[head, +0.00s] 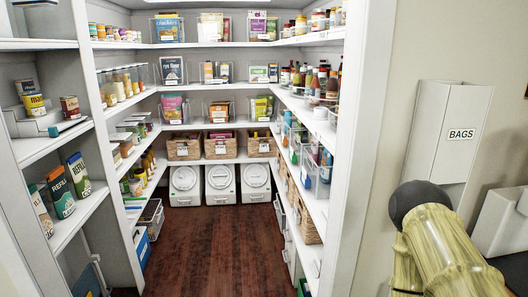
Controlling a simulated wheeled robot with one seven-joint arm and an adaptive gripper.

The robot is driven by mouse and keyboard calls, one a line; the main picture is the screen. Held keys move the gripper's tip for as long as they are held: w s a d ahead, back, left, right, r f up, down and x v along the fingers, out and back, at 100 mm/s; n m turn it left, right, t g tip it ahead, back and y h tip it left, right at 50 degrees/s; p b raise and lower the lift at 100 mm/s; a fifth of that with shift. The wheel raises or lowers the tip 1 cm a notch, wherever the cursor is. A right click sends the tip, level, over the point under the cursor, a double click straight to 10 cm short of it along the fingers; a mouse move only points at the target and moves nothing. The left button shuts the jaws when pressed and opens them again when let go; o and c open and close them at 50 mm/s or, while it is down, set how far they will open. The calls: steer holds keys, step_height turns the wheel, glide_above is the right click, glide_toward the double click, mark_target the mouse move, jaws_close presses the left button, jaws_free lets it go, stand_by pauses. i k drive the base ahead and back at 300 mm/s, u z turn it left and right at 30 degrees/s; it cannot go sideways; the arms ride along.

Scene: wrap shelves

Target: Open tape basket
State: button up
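I cannot pick out a tape basket for certain in the head view. Wicker baskets (221,148) stand in a row on a lower shelf at the back, each with a label on its front. Their contents show only as small coloured packs. Wire or clear bins (150,218) sit on the lower left shelves. A white holder labelled BAGS (455,150) is on the wall at right. My gripper is not in view; a yellowish, dark-capped form at lower right looks like part of my arm.
A walk-in pantry has white shelves on both sides and the back. White lidded bins (221,182) stand on the floor at the back. The dark wood floor (215,245) is clear down the middle. A white door frame (372,130) stands at right, and a white container (503,228) beyond it.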

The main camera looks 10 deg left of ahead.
mark_target(256, 147)
steer(key=k, duration=0.6)
steer(key=u, duration=0.3)
steer(key=i, duration=1.3)
steer(key=u, duration=0.6)
steer(key=i, duration=3.4)
steer(key=z, duration=0.3)
steer(key=i, duration=1.75)
steer(key=z, duration=0.3)
